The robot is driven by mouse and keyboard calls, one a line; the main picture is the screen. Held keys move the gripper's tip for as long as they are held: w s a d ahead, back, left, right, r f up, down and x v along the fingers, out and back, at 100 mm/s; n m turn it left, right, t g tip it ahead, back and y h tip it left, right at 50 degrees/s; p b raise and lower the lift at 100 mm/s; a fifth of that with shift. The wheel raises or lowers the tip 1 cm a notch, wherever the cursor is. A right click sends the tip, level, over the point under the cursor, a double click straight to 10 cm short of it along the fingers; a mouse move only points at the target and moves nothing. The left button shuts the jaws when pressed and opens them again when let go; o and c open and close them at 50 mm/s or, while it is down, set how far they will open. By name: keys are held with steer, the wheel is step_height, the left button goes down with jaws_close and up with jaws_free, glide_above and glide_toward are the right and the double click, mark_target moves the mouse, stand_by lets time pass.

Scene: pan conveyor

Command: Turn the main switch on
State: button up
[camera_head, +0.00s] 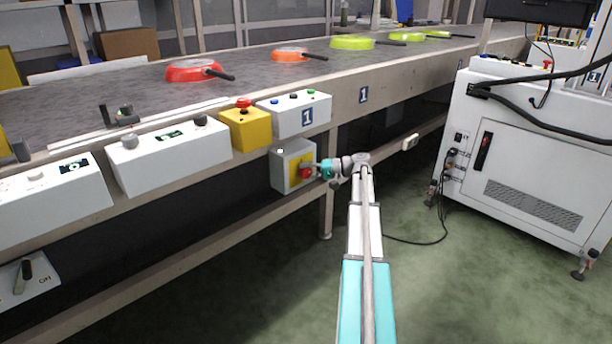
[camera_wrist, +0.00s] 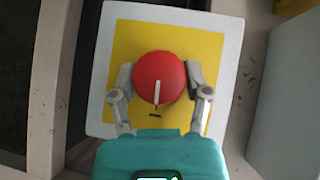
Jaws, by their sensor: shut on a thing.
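The main switch is a red round knob (camera_head: 305,174) on a yellow plate on the front of a grey-white box (camera_head: 280,170), below the conveyor edge. In the wrist view the red knob (camera_wrist: 172,64) fills the middle of the yellow plate (camera_wrist: 125,45). A white line on it runs nearly upright, from its middle to its lower edge. A small dark mark is on the plate just below; I cannot read it. My gripper (camera_wrist: 160,78) has one finger on each side of the knob and is shut on it. In the head view my gripper (camera_head: 312,168) reaches the box from the right.
A yellow box with a red button (camera_head: 243,104) and a white panel (camera_head: 300,120) sit just above. The conveyor (camera_head: 130,95) carries several pans. A white cabinet (camera_head: 540,150) with cables stands at right. Green floor between is clear except a cable.

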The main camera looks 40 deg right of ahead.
steer(key=o, duration=1.1)
steer(key=shift+o, duration=0.2)
steer(key=shift+s, duration=0.1)
